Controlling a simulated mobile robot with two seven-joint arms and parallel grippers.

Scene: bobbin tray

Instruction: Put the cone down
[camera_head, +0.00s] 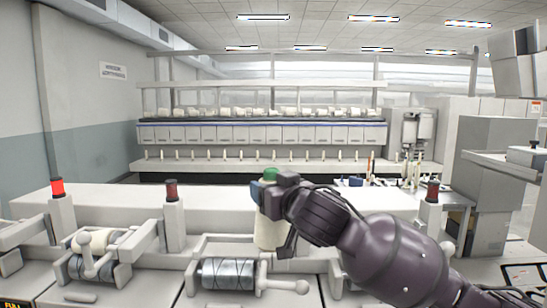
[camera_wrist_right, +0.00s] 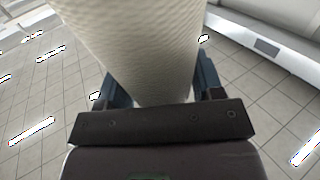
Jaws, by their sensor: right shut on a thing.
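The cone (camera_head: 268,232) is cream yarn with a green top (camera_head: 270,174), and stands roughly upright in the middle of the head view. My right gripper (camera_head: 272,191) is shut on it near its upper part. In the right wrist view the cone (camera_wrist_right: 135,45) fills the space between the two blue fingers of my right gripper (camera_wrist_right: 152,82). The cone's lower end overlaps the front of the machine, and I cannot tell whether it touches anything. My left gripper is not in view.
A long white ledge (camera_head: 110,198) runs behind the cone. A dark-wound roller (camera_head: 228,273) lies below it, and a cream bobbin (camera_head: 95,242) sits at left. Signal posts with red lamps (camera_head: 57,187) stand along the machine. Small items, including a blue one (camera_head: 355,181), lie on a table behind.

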